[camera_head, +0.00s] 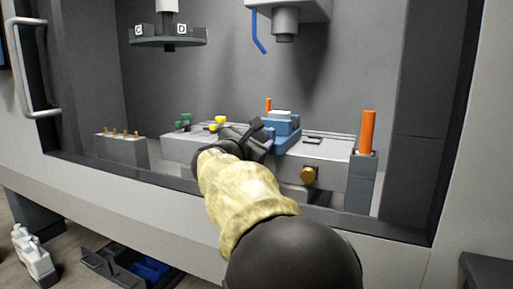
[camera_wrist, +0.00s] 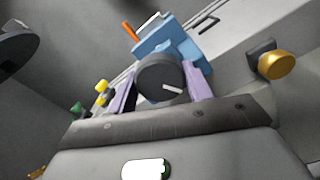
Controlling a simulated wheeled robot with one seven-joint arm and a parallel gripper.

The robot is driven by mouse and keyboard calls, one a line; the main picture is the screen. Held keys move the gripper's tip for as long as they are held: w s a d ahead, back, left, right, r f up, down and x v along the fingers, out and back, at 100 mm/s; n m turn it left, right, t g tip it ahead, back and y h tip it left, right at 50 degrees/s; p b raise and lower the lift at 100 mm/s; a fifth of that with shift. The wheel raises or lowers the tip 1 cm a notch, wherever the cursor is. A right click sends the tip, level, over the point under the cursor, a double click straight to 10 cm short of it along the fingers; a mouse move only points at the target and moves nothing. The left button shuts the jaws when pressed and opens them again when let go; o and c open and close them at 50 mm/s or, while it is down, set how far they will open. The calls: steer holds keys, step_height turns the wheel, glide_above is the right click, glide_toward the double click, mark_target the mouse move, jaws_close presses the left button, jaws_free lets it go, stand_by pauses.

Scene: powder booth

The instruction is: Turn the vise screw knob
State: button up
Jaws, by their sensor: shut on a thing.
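The blue vise (camera_head: 285,131) stands on the grey machine table and also shows in the wrist view (camera_wrist: 182,46). Its screw knob (camera_wrist: 160,74) is a dark round disc with a short white mark pointing right and slightly down. My gripper (camera_wrist: 162,84) has lavender fingers on either side of the knob and is shut on it. In the head view my gripper (camera_head: 262,138) reaches the left front of the vise, and my arm and hand hide the knob there.
A gold knob (camera_head: 309,174) is on the table's front. An orange post (camera_head: 367,132) stands on a grey block at right. Green and yellow pieces (camera_head: 219,123) lie left of the vise. A pin rack (camera_head: 121,149) is further left. A spindle (camera_head: 286,25) hangs above.

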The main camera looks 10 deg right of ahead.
steer(key=m+b, duration=0.1)
steer(key=m, duration=0.1)
steer(key=m+b, duration=0.1)
steer(key=b, duration=0.1)
steer(key=m+b, duration=0.2)
steer(key=shift+f+m, duration=0.25)
steer(key=shift+m, duration=0.05)
steer(key=m+b, duration=0.8)
steer(key=m, duration=0.2)
steer(key=shift+m+b, duration=0.4)
steer(key=m+b, duration=0.2)
steer(key=m, duration=0.3)
steer(key=shift+r+m+b, duration=0.1)
steer(key=shift+m+b, duration=0.25)
steer(key=shift+m, duration=0.05)
steer(key=o, duration=1)
steer(key=shift+r, duration=0.1)
steer(key=shift+r, duration=0.1)
step_height(320, 180, up, 10)
steer(key=p, duration=0.8)
steer(key=shift+p, duration=0.3)
